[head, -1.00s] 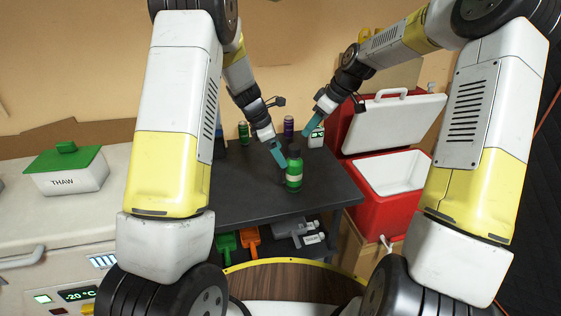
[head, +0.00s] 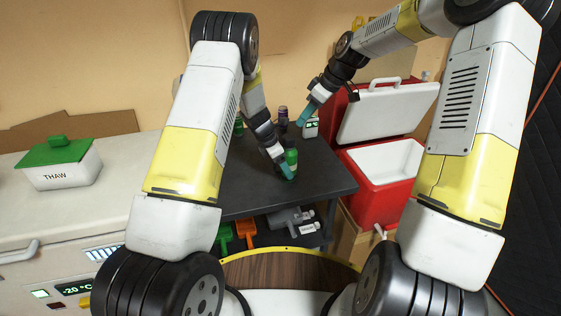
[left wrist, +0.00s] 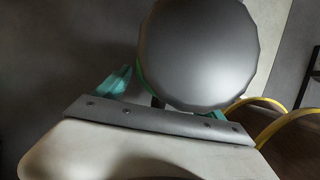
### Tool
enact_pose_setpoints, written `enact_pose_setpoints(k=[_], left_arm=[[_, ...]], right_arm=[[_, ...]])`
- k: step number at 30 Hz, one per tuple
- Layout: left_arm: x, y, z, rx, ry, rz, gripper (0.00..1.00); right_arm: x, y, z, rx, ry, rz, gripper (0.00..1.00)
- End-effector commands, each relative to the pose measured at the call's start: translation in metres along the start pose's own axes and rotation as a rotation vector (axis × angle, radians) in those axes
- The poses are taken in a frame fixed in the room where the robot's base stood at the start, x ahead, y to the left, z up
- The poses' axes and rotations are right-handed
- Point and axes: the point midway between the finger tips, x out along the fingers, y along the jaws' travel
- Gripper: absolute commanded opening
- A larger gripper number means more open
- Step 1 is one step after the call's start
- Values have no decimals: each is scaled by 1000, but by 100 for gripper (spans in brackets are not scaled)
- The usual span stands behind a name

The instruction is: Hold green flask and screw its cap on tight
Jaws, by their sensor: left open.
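The green flask (head: 291,164) stands upright on the dark table in the head view, with a dark cap (head: 290,145) on its top. In the left wrist view the cap is a large grey disc (left wrist: 197,52), with a thin green edge of the flask behind it. My left gripper (head: 288,172) is low at the flask, its teal fingers on either side of the body and open; whether they touch it is unclear. My right gripper (head: 303,119) is above the back of the table, apart from the flask; its finger gap cannot be made out.
A purple bottle (head: 283,113) and a small white device with a green display (head: 311,127) stand behind the flask. A green container (head: 239,128) is partly hidden by my left arm. An open red cooler (head: 372,199) is right of the table (head: 258,200). Scoops hang below.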

Motion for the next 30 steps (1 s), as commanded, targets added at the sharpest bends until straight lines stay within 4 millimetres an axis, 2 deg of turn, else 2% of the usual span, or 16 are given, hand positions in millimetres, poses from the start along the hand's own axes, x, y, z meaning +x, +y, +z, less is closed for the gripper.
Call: enact_pose_setpoints(k=[7,19,20,27,28,30], left_arm=[[1,0,0,0,0,0,79],[0,0,0,1,0,0,1],[0,0,0,1,0,0,51],[0,0,0,0,0,0,4],[0,0,0,0,0,0,0],[0,0,0,0,0,0,0]], right_arm=[[0,0,0,0,0,0,36],[0,0,0,0,0,0,36],[0,0,0,0,0,0,36],[0,0,0,0,0,0,36],[0,0,0,0,0,0,36],[0,0,0,0,0,0,36]])
